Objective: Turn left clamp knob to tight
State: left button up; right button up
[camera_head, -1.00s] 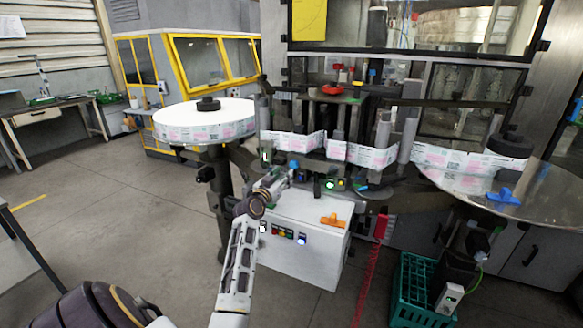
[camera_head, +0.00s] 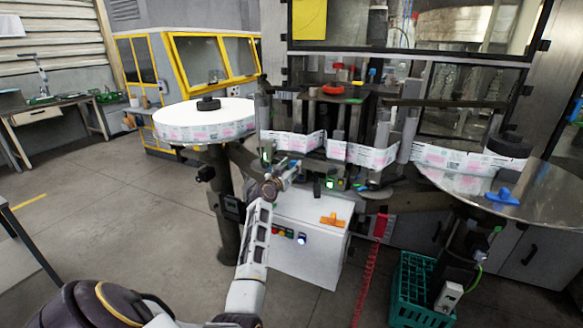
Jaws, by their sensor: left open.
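The labeller (camera_head: 340,150) stands in front of me with a white label reel (camera_head: 182,120) at its left. A black hub knob (camera_head: 208,104) sits upright on top of that reel. I cannot tell whether this is the left clamp knob or whether that knob is among the small parts near my gripper. My left gripper (camera_head: 292,170) is open, small in the picture, just below the label strip (camera_head: 294,141) and above the white control box. It is right of and below the reel, apart from it. My wrist hides part of the machine behind it. My right gripper is out of view.
The white control box (camera_head: 305,262) has lit buttons and an orange knob (camera_head: 332,220) on top. A red knob (camera_head: 333,88) is higher up. A blue knob (camera_head: 503,196) lies on the right metal disc (camera_head: 545,205). A green crate (camera_head: 410,285) stands on the floor.

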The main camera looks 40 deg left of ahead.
pick_arm(q)
jog(key=shift+w+a, duration=0.15)
jog(key=shift+w, duration=0.25)
jog(key=c, duration=0.7)
jog(key=shift+c, duration=0.2)
